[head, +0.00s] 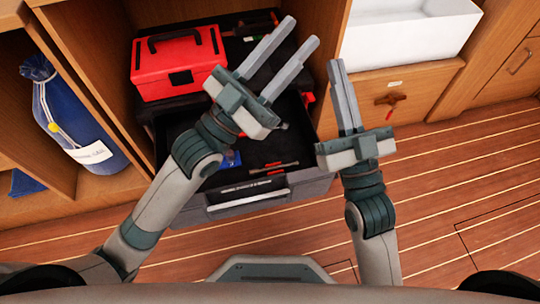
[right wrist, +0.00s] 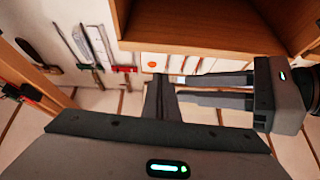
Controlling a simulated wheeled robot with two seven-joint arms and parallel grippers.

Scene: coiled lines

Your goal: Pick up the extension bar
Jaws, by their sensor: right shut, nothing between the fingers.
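I cannot pick out the extension bar with certainty. A thin tool with reddish ends (head: 273,168) lies in the open dark drawer (head: 195,132), and small red-and-dark items lie farther back. My left gripper (head: 300,31) is above the drawer, its two fingers apart with nothing seen between them; its arm and palm hide part of the drawer. It also shows at the right in the right wrist view (right wrist: 180,88). My right gripper (head: 335,67) is shut and empty, right of the drawer; its fingers also show in the right wrist view (right wrist: 160,95).
A red toolbox (head: 178,75) stands at the drawer's back left. A blue bag (head: 75,120) sits in the left compartment. A white bin (head: 405,30) stands on the right cabinet. The plank floor (head: 450,190) at right is clear. Several tools (right wrist: 90,50) show on a pale surface.

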